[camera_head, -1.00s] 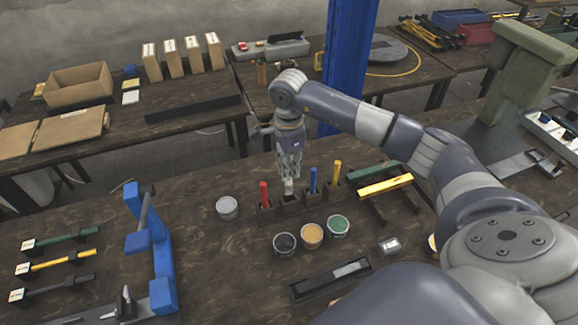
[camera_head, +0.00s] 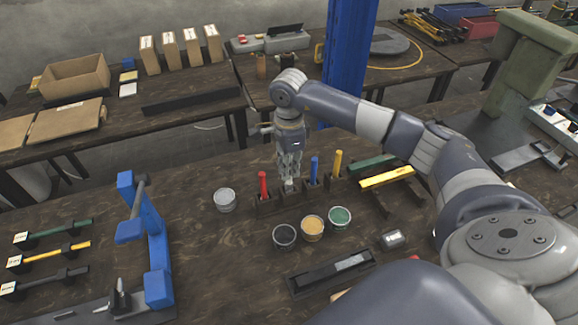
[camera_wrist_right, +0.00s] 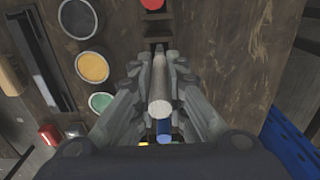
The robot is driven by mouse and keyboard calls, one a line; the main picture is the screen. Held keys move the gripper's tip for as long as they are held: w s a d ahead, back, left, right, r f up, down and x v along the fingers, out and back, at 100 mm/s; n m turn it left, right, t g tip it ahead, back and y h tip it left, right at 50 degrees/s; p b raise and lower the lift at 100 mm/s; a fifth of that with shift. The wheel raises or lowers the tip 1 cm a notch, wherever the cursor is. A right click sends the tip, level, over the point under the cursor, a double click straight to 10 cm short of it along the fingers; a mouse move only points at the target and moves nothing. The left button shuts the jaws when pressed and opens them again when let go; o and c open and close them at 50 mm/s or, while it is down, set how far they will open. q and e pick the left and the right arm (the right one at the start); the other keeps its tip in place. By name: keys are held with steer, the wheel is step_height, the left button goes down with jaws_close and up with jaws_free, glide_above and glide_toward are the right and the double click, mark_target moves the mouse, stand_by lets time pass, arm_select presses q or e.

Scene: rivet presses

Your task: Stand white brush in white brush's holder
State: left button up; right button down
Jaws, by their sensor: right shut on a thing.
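My right gripper (camera_head: 289,172) hangs over the row of dark brush holders, pointing down. It is shut on the white brush (camera_head: 289,185), whose pale handle shows below the fingers in the head view. In the right wrist view, the white brush (camera_wrist_right: 160,95) lies between the two finger pairs of the gripper (camera_wrist_right: 160,85). The white brush's holder (camera_head: 291,198) is the dark block between the red and blue brushes, directly under the gripper. I cannot tell how far the brush's lower end is inside it. My left gripper is not in view.
The red brush (camera_head: 263,185) stands left of the gripper; the blue brush (camera_head: 314,170) and yellow brush (camera_head: 337,163) stand to the right. Grey (camera_head: 224,200), black (camera_head: 285,236), orange (camera_head: 312,228) and green (camera_head: 339,217) paint pots are nearby. A blue press (camera_head: 150,240) stands at left.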

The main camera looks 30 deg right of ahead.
mark_target(289, 183)
steer(key=shift+f+b, duration=1.45)
steer(key=shift+f, duration=0.2)
steer(key=c, duration=1.5)
jaws_free()
steer(key=shift+c, duration=0.2)
